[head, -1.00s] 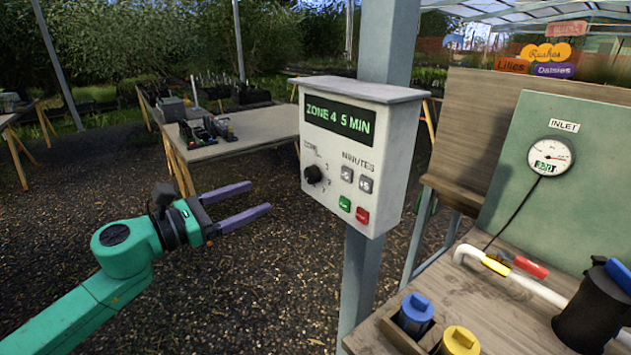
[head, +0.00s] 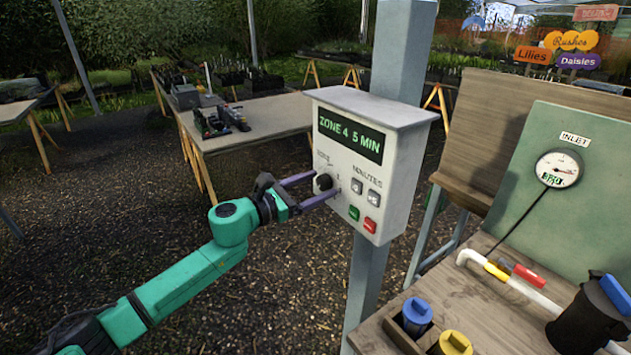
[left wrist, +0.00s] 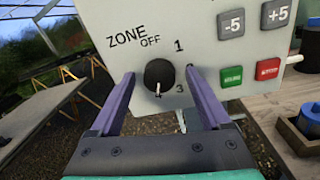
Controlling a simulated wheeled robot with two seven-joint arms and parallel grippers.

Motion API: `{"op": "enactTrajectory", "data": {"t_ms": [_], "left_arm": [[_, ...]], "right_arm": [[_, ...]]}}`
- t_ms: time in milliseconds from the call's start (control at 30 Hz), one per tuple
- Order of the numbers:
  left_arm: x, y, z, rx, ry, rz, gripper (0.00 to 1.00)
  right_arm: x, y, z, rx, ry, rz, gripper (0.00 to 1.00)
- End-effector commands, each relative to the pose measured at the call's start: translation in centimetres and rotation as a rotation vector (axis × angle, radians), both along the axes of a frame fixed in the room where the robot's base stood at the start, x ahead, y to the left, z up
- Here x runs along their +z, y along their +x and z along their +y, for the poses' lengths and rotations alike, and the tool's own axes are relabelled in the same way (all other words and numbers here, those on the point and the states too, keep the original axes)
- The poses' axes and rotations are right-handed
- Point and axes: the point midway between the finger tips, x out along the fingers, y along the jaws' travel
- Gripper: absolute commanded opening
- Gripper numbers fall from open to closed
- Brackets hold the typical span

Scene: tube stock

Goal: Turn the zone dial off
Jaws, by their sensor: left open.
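The zone dial (head: 323,182) is a round black knob on the white control box (head: 400,165). In the left wrist view the dial (left wrist: 159,75) has its white mark pointing down, away from the OFF label (left wrist: 150,41) above it. The box display (head: 350,136) reads "ZONE 4 5 MIN". My left gripper (head: 325,184) is open at the box face, its purple fingers on either side of the dial. In the left wrist view gaps show between the fingers and the knob. My right gripper is out of view.
Minutes buttons (left wrist: 232,23), a green button (left wrist: 231,77) and a red button (left wrist: 268,69) sit right of the dial. The box hangs on a grey post (head: 366,285). A wooden bench (head: 470,295) with pipe and capped containers stands at right.

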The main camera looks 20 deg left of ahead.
Motion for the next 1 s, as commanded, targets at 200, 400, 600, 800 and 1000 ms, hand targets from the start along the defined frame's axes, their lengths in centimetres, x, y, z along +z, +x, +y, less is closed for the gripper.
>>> {"op": "enactTrajectory", "data": {"t_ms": [200,400,600,800,1000], "left_arm": [[-0.08,-0.03,0.04,0.0,-0.001,0.001,0.46],[-0.06,-0.04,0.07,0.001,-0.001,0.0,0.0],[-0.03,-0.04,0.09,0.001,-0.015,0.012,0.0],[0.03,-0.03,0.1,0.002,-0.073,0.06,0.0],[0.1,0.0,0.13,0.002,-0.179,0.148,0.0]], "right_arm": [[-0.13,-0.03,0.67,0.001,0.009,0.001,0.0],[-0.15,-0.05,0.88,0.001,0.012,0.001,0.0],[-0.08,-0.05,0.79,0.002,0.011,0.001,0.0],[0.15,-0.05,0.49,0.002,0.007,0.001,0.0],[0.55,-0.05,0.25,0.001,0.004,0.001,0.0]]}}
